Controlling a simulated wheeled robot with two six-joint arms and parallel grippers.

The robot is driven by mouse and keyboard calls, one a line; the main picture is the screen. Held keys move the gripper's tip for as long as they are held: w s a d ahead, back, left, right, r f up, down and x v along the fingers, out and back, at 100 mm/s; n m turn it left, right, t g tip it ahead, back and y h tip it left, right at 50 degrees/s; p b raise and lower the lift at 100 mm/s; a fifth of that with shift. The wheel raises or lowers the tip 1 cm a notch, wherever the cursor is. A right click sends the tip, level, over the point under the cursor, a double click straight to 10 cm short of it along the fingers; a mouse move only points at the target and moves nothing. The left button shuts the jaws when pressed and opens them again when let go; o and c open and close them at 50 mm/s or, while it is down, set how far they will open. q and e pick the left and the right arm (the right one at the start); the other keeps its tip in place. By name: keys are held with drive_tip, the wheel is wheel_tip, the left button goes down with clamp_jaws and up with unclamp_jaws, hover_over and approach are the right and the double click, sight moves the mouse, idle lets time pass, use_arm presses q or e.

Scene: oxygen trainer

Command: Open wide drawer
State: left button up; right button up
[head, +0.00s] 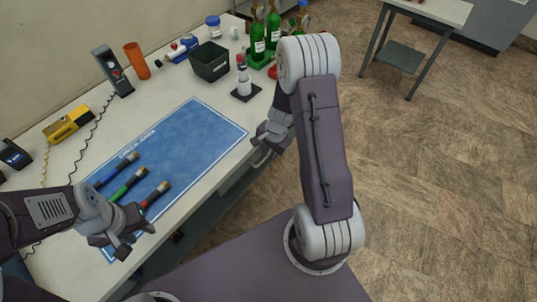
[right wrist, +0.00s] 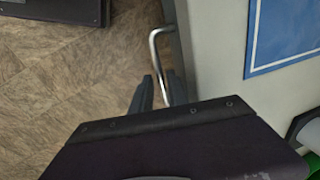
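The wide drawer (head: 237,184) is under the front edge of the white table and looks shut. Its metal bar handle (right wrist: 155,50) shows in the right wrist view and partly in the head view (head: 263,160). My right gripper (right wrist: 160,75) is at the handle, its fingers open on either side of the bar, with small gaps; contact is unclear. In the head view my right gripper (head: 265,138) is at the table's front edge. My left gripper (head: 130,232) is open and empty near the mat's near corner.
On the table (head: 88,150) are a blue mat (head: 185,145) with several coloured tubes, a black bin (head: 209,62), a white bottle on a dark base (head: 243,80) and green bottles (head: 258,38). A side table (head: 440,10) stands at the back right. The floor between is clear.

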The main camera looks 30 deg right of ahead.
drive_tip(key=shift+w, duration=0.1)
drive_tip(key=shift+c, duration=0.3)
clamp_jaws()
idle(1.1)
